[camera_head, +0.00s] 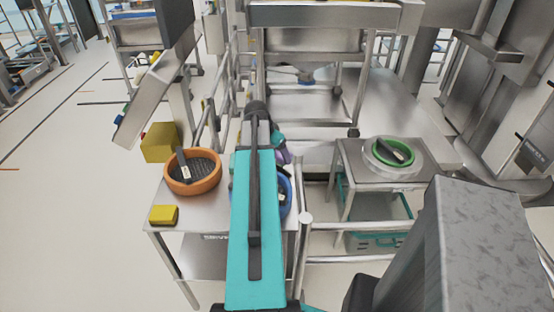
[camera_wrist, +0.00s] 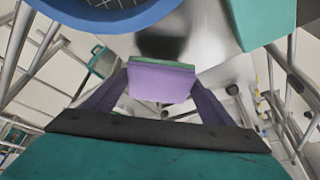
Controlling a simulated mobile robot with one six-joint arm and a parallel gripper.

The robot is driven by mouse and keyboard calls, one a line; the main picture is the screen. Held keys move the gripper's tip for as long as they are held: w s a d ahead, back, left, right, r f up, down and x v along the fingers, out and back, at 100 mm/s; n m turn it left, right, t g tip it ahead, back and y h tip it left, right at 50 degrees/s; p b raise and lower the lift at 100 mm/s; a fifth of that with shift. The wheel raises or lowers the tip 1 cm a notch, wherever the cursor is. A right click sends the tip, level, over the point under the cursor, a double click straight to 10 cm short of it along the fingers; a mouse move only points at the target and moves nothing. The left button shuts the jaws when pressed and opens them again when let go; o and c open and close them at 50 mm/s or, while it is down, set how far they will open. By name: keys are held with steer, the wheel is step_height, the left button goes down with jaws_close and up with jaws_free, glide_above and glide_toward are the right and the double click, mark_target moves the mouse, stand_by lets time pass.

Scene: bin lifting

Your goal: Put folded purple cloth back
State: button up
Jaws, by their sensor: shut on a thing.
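The folded purple cloth (camera_wrist: 160,82) sits between the two fingers of my gripper (camera_wrist: 161,72) in the wrist view. A thin green strip shows along its far edge. My gripper is shut on it, and the steel surface shows beyond it. In the head view, my teal arm hides most of the gripper, and only a little purple (camera_head: 284,157) shows beside the arm, behind the blue bowl (camera_head: 285,196). The blue bowl also shows at the top left of the wrist view (camera_wrist: 130,17), apart from the cloth.
A green bowl (camera_head: 393,155) stands on a side table (camera_head: 358,173) at right. Metal rails (camera_head: 305,232) run close to my arm.

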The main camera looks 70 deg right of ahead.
steer(key=shift+f, duration=0.1)
steer(key=shift+f+p, duration=0.4)
steer(key=shift+f, duration=1.4)
steer(key=shift+f, duration=0.15)
steer(key=o, duration=1.4)
steer(key=shift+r, duration=0.25)
steer(key=shift+b+v, duration=0.95)
steer(key=shift+v, duration=5)
